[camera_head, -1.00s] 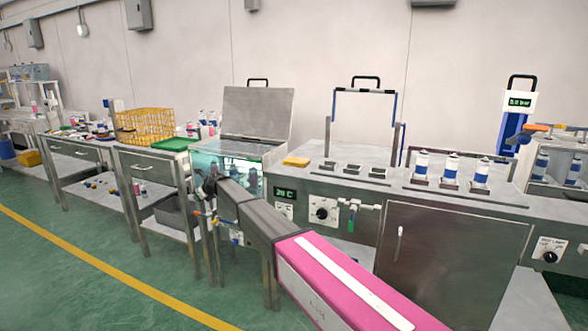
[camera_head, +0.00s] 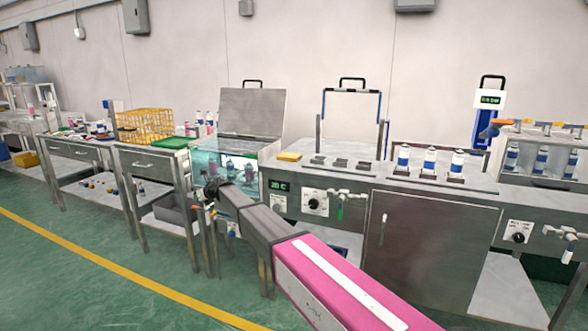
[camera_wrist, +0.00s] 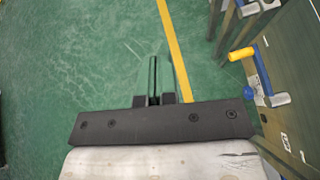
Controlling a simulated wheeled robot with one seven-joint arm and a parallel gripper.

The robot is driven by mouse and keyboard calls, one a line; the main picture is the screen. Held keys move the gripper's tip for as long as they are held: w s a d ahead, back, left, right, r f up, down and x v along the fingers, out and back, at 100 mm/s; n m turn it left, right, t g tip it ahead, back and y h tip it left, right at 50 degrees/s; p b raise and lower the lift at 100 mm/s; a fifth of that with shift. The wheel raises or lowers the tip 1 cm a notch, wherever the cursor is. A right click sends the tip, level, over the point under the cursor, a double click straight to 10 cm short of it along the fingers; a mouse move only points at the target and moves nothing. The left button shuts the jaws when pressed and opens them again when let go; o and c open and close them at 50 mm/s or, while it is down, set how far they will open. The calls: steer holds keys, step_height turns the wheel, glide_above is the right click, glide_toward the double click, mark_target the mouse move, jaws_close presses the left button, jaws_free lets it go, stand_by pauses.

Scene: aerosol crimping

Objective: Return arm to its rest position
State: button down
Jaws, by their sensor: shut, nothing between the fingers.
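My arm shows in the head view as a pink and grey limb reaching from the bottom right toward the tables. My gripper (camera_head: 210,192) is at its far end, in front of the glass-sided water tank (camera_head: 222,168), and is small there. In the wrist view my gripper (camera_wrist: 160,62) points at the green floor. Its two fingers are together, with nothing between them. The fingers are clear of the bench at the right of the wrist view.
The steel cabinet (camera_head: 430,245) stands right of my arm. A yellow basket (camera_head: 145,124) sits on a left table. The green floor (camera_head: 60,275) at left is open.

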steer(key=w+d+r+m+t+h, duration=0.1)
steer(key=d+r+m+t+h, duration=0.15)
steer(key=d+m+t, duration=1.2)
steer(key=s+d+f+m+g+h, duration=0.1)
steer(key=s+d+m+g+h, duration=0.1)
steer(key=d, duration=0.8)
steer(key=s+d+f+m+g+h, duration=0.1)
steer(key=d+f+m+g+h, duration=0.1)
steer(key=d+m+h, duration=0.2)
steer(key=s+d+f+m+g+h, duration=0.2)
steer(key=d+m, duration=0.6)
steer(key=d, duration=0.9)
steer(key=shift+s+d+f+m+h, duration=0.1)
steer(key=shift+s+d+m+h, duration=0.15)
steer(key=shift+s+d+h, duration=0.15)
steer(key=s+d+f+m+g+h, duration=0.25)
steer(key=s+d+f+m, duration=0.2)
steer(key=s+d, duration=0.25)
steer(key=s+d+f+m+g+h, duration=0.1)
steer(key=s+d+f+m+g, duration=0.2)
steer(key=s+d+m, duration=0.3)
steer(key=s+d+f+m+g+y, duration=0.2)
steer(key=s+m+g, duration=0.1)
steer(key=s, duration=0.8)
steer(key=s+d+f+m+g+y, duration=0.2)
steer(key=s+m+g, duration=0.2)
steer(key=s, duration=0.7)
steer(key=shift+s+d+f+g, duration=0.3)
steer(key=shift+f+g, duration=0.1)
steer(key=shift+g, duration=0.3)
